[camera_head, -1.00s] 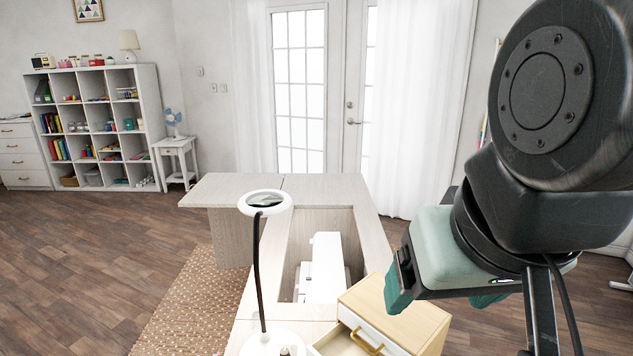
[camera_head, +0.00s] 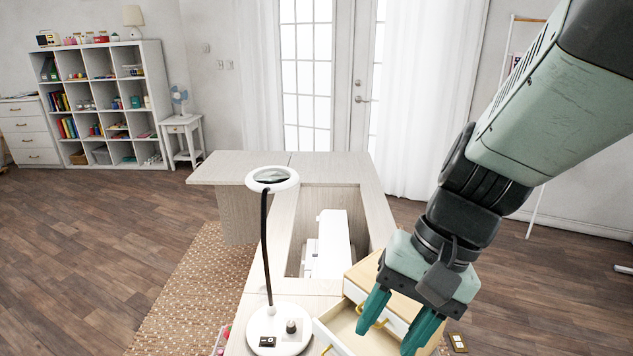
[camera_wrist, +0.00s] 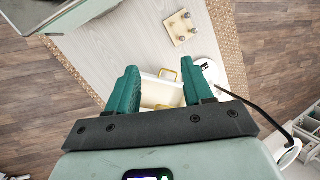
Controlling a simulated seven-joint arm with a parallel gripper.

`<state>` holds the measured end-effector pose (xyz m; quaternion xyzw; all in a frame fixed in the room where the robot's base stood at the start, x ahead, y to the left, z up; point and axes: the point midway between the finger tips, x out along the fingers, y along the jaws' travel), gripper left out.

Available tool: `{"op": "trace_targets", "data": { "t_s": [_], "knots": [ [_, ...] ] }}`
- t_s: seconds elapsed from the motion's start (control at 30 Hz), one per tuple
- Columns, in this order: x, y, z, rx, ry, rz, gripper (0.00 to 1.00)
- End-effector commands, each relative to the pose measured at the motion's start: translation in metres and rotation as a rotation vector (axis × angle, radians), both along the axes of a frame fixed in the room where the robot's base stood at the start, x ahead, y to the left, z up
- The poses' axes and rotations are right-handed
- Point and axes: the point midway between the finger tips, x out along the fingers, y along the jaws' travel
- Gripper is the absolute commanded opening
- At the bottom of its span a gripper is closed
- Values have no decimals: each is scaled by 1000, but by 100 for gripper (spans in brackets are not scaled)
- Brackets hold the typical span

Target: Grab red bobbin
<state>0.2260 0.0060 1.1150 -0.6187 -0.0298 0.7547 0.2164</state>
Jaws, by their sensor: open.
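I cannot make out a red bobbin in either view. My gripper (camera_head: 386,338) is open and empty, pointing down above the small wooden drawer box (camera_head: 358,276) on the cabinet. In the wrist view, my gripper's fingers (camera_wrist: 168,68) stand apart on both sides of a pale open drawer (camera_wrist: 157,92) with brass handles. The drawer's inside is partly hidden, and no bobbin shows in the visible part. A small wooden stand with several pegs (camera_wrist: 181,29) lies beyond the fingers in the wrist view; no red shows on it.
A magnifier lamp (camera_head: 278,335) stands left of the drawer box, its neck rising high. A white sewing machine (camera_head: 333,240) sits in the cabinet's recess. The pale cabinet top (camera_head: 240,167) is clear at the back. A pinkish item (camera_head: 222,340) shows left of the lamp base.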

Motion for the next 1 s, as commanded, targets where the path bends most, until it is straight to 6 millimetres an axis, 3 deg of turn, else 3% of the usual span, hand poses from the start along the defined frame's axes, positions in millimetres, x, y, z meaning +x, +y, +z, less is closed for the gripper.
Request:
{"op": "trace_targets", "data": {
  "t_s": [0.1, 0.5, 0.8, 1.0],
  "knots": [
    [0, 9, -33, 139, 174, -79, 51],
    [7, 42, -119, 639, 596, -461, 51],
    [13, 59, -184, 976, 796, -862, 51],
    [12, 66, -216, 1099, 859, -1071, 51]
  ]
}}
